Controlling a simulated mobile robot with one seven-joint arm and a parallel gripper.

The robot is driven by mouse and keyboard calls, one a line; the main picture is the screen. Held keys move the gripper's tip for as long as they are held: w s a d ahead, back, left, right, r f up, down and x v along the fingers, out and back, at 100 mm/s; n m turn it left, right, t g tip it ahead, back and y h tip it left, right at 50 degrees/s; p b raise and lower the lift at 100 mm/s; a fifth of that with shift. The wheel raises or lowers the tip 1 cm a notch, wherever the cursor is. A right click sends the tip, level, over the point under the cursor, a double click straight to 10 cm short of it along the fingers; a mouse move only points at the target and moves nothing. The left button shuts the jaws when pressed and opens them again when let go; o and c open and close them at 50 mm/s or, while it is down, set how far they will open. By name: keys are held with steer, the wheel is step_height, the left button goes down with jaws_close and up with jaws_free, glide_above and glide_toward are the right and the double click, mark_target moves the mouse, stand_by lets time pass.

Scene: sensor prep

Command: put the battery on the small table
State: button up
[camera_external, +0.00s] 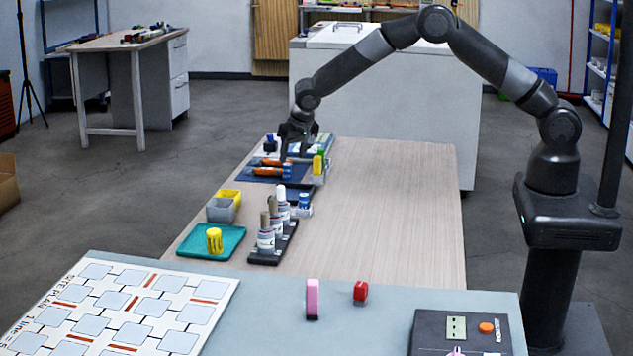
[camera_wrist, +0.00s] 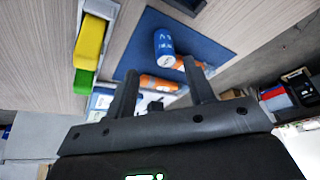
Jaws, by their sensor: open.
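The nearer battery (camera_external: 268,171) and the farther one (camera_external: 270,162) lie side by side. I cannot tell which surface is the small table; a desk (camera_external: 105,42) stands at the back left.
Yellow and green blocks (camera_external: 319,162) stand in a clear holder beside the mat. The wooden table's right side (camera_external: 390,215) is clear.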

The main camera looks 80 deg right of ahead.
mark_target(288, 165)
steer(key=shift+w+a+x, duration=0.15)
steer(key=shift+x, duration=1.4)
steer(key=shift+w+a+x, duration=0.15)
steer(key=shift+x, duration=1.45)
steer(key=shift+c, duration=0.2)
jaws_close()
steer(key=shift+r, duration=0.1)
